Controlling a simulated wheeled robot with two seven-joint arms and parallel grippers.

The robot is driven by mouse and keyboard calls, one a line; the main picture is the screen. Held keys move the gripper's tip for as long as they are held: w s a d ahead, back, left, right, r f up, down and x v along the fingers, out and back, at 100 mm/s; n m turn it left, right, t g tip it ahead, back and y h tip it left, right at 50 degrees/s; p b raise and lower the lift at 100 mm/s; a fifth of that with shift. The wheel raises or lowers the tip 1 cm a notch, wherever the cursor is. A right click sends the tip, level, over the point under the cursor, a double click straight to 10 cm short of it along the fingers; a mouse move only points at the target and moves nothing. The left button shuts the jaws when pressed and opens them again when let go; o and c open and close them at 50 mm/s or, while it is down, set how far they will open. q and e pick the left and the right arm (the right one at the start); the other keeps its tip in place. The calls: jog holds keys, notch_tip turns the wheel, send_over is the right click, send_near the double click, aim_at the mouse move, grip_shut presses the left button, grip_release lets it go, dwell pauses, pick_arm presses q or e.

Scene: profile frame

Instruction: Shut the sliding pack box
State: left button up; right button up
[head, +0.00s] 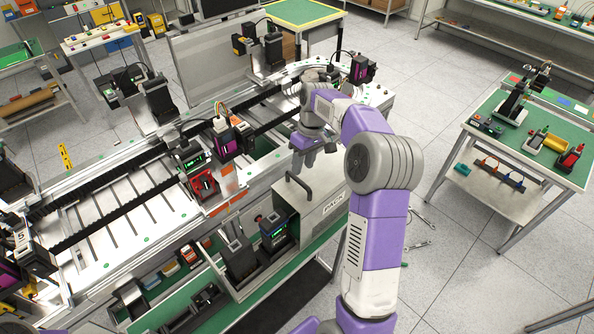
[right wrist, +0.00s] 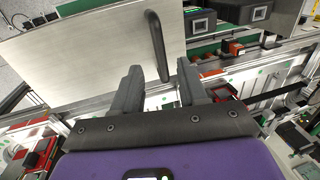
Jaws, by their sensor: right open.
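The grey pack box (head: 333,205), marked PACK, stands at the front of the workbench in the head view. Its sliding lid is a pale metal panel with a dark bar handle (head: 301,186). The box's left part is uncovered and shows dark devices inside. My right gripper (head: 313,154) is open just above and behind the handle. In the right wrist view the lid panel (right wrist: 85,60) lies beyond the spread fingers (right wrist: 160,92), with the handle (right wrist: 157,45) ahead of the gap between them, apart from both fingers. My left gripper is not seen.
A dark device with a lit green screen (head: 274,228) stands in the uncovered part of the box. Rail-mounted devices, one with a red part (head: 204,184), stand close to the box's left. A green-topped table (head: 540,140) is at the right, with clear floor between.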

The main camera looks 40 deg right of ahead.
aim_at(300, 180)
jog(key=f, duration=0.2)
jog(key=a+f, duration=0.1)
jog(key=f, duration=0.2)
jog(key=shift+s, duration=0.1)
grip_shut()
